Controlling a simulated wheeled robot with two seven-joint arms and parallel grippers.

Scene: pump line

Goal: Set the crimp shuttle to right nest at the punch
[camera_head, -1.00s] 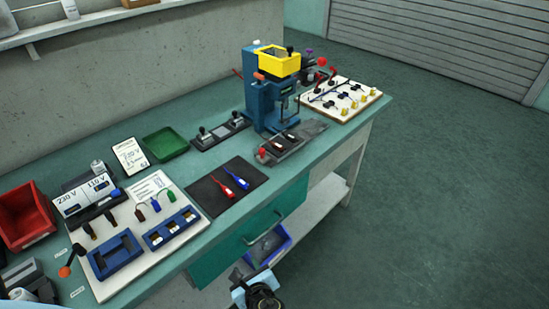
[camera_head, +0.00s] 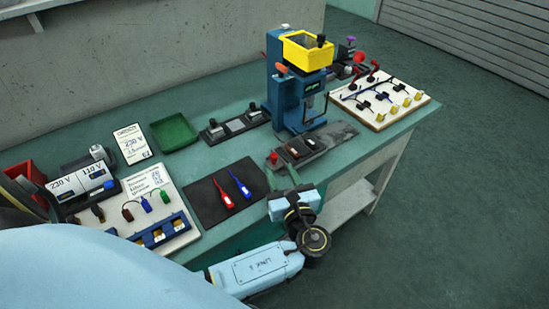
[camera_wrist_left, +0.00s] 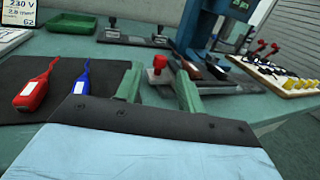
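The blue punch press (camera_head: 298,95) with a yellow hopper (camera_head: 307,48) stands towards the back of the bench. At its foot is the dark crimp shuttle (camera_head: 305,147) on a grey rail (camera_head: 338,134), with a red knob (camera_head: 275,157) at its near left end. Two small nests with pale parts show on the shuttle; which is under the punch I cannot tell. My left gripper (camera_head: 284,178) is open and empty, just in front of the knob. In the left wrist view, the red knob (camera_wrist_left: 157,70) appears between and beyond the green fingertips, apparently untouched. My right gripper is out of view.
A black mat (camera_head: 207,196) with a red and a blue tool lies left of the gripper. A green tray (camera_head: 174,133) and a black fixture (camera_head: 234,125) stand behind. A white board with wired parts (camera_head: 378,115) is right of the press. The bench's front edge is close.

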